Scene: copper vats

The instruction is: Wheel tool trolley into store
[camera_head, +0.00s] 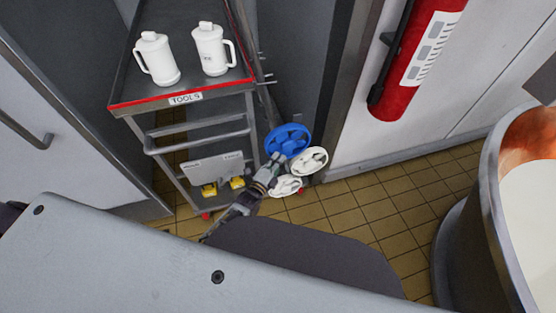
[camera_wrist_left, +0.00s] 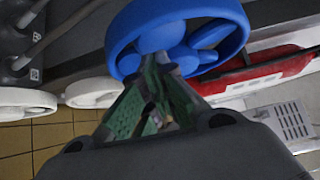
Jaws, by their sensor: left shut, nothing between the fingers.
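The grey tool trolley (camera_head: 192,98) stands at the left in the head view, in a dark opening. It has a red front edge, a TOOLS label (camera_head: 185,98) and a front handle bar (camera_head: 200,140). Two white jugs (camera_head: 157,59) (camera_head: 212,49) stand on its top. My left gripper (camera_head: 276,160) is shut and empty, to the right of the trolley's lower part. Its tips are close to a blue handwheel (camera_head: 288,141), which also fills the upper middle of the left wrist view (camera_wrist_left: 175,35); contact is unclear. My right gripper is not in view.
Two white handwheels (camera_head: 309,161) (camera_head: 286,186) are beside my left gripper. Yellow items (camera_head: 209,189) sit on the trolley's lower shelf. A red extinguisher (camera_head: 412,60) hangs on the right wall. A copper vat (camera_head: 487,210) stands at the right. Tiled floor (camera_head: 385,205) shows between.

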